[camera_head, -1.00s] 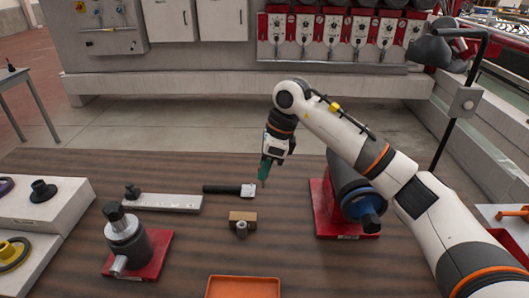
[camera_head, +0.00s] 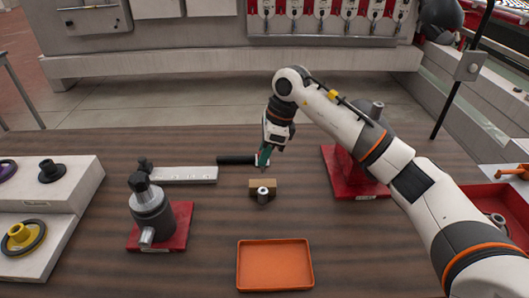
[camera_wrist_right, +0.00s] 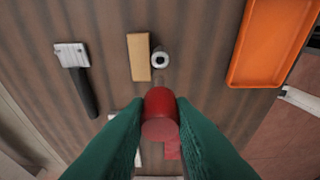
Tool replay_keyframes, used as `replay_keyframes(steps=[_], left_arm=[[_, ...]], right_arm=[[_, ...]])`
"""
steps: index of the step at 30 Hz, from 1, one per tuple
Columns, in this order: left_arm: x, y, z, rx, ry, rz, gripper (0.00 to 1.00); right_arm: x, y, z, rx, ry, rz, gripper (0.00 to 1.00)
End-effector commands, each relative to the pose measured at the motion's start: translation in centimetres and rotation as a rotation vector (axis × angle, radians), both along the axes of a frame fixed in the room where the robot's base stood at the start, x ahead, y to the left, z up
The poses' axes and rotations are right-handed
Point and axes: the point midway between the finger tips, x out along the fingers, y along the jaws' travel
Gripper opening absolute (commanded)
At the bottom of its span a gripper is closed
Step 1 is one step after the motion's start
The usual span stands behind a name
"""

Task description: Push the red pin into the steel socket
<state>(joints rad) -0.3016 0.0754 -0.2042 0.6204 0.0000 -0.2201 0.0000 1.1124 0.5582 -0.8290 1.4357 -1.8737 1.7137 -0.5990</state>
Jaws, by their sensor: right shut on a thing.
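My right gripper (camera_head: 263,161) hangs above the table, just behind the small tan block in the head view. In the right wrist view its two green fingers (camera_wrist_right: 160,106) are shut on the red pin (camera_wrist_right: 160,120), whose rounded end shows between them. The steel socket (camera_head: 262,194) is a short upright ring on the table, in front of the tan block (camera_head: 262,183). In the right wrist view the socket (camera_wrist_right: 160,59) is beyond the pin, its dark hole facing the camera, and apart from it. The left gripper is out of view.
A hammer-like tool (camera_wrist_right: 73,58) lies near the block. An orange tray (camera_head: 275,265) lies in front of the socket. A grey metal fixture on a red plate (camera_head: 181,222) stands to the left, and a pale bar (camera_head: 185,175) lies behind it.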

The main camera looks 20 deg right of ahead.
Motion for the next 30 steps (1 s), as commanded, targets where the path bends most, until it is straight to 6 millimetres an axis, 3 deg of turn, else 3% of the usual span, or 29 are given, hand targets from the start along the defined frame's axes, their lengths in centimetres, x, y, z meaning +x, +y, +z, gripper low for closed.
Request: replay_keyframes(steps=[16,30], left_arm=[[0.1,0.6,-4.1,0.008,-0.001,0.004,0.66],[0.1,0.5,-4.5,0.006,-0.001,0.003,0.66]], right_arm=[[0.0,0.0,-5.2,-0.002,0.001,0.000,0.00],[0.0,0.0,-5.8,0.000,0.000,0.000,0.00]])
